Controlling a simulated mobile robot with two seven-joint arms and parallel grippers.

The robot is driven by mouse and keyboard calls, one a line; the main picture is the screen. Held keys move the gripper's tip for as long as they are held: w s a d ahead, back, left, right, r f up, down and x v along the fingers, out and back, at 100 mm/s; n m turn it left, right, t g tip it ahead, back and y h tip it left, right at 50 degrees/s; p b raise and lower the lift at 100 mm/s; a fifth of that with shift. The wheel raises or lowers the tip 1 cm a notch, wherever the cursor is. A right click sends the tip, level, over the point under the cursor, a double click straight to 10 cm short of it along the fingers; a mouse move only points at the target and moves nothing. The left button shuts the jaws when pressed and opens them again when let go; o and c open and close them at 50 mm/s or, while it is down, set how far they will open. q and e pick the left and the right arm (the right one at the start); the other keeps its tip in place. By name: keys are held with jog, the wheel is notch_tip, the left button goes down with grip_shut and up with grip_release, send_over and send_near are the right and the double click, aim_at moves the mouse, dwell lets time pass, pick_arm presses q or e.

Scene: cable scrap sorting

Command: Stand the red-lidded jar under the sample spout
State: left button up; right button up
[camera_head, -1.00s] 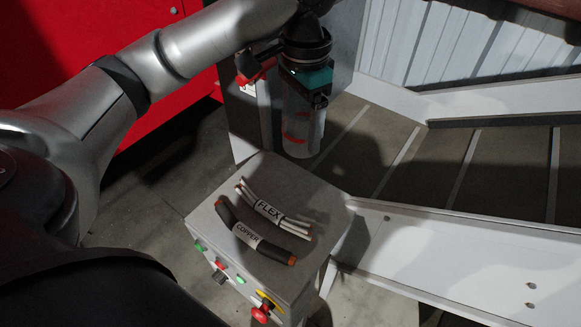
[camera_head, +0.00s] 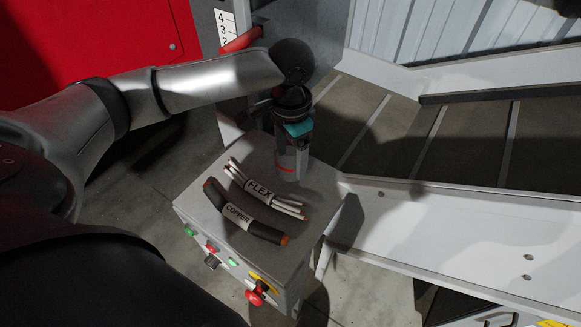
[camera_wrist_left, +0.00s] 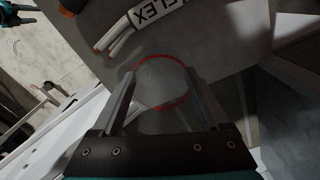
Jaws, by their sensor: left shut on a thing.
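My left gripper (camera_head: 291,148) is shut on a clear jar (camera_head: 288,164) with a red band, above the far right part of a grey cabinet top (camera_head: 205,192). In the left wrist view the jar's red ring (camera_wrist_left: 162,57) shows between the two fingers (camera_wrist_left: 160,112). I cannot tell whether the jar touches the surface. No sample spout can be made out with certainty; a red bar (camera_head: 243,40) stands out behind my left arm. A teal and dark part at the left wrist view's top left corner looks like my right gripper (camera_wrist_left: 12,18).
A FLEX-labelled cable bundle (camera_head: 258,191) and a COPPER-labelled cable (camera_head: 240,216) lie on the cabinet top close to the jar. A red emergency button (camera_head: 256,295) is on its front. A ribbed conveyor belt (camera_head: 455,142) with pale side rails runs at the right.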

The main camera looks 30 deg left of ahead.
aim_at(291, 168)
pick_arm(q)
jog(key=shift+f, duration=1.9)
jog(key=o, duration=1.2)
jog(key=shift+f, duration=0.15)
jog(key=shift+o, duration=0.2)
